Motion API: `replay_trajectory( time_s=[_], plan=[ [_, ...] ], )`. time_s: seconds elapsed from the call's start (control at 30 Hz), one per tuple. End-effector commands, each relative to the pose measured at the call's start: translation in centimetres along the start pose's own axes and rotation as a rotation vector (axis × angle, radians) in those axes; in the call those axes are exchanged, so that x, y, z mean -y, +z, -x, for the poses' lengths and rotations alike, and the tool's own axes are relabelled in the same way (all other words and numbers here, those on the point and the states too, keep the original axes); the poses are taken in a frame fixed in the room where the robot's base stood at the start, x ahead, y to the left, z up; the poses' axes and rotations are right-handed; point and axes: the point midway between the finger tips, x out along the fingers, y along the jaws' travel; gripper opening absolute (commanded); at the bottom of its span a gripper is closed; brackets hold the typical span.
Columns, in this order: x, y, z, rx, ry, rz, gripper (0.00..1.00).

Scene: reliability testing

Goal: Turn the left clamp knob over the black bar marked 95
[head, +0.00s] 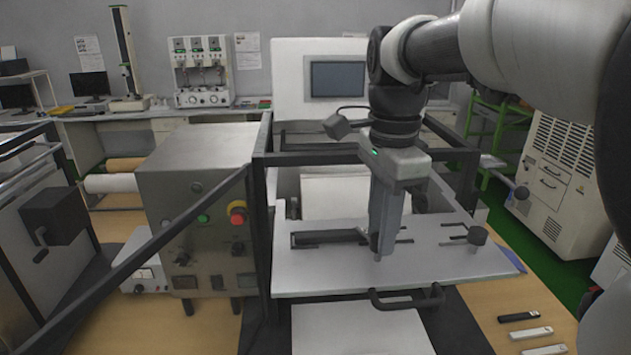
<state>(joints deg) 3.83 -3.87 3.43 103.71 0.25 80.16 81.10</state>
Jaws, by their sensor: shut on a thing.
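My gripper (384,250) points straight down over the light grey plate (350,275) of the test machine. Its fingers are shut at the right end of a black bar (325,238) lying on the plate. The left clamp knob is hidden behind the fingers, which close where it sits. The mark on the bar is too small to read.
A black frame (258,230) surrounds the plate, with a black handle (406,299) at its front. A grey control box (195,200) with a red stop button (237,212) stands left. Several small bars (530,332) lie on the wooden table at lower right.

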Motion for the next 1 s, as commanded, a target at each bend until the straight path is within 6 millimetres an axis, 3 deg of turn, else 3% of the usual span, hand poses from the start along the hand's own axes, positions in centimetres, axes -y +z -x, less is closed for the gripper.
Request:
replay_trajectory(
  time_s=[0.5, 1.0],
  plan=[
    [-0.01, -0.05, 0.13, -0.001, -0.002, -0.331, 0.02],
    [-0.02, -0.05, 0.07, -0.001, -0.001, -0.389, 0.02]
  ],
)
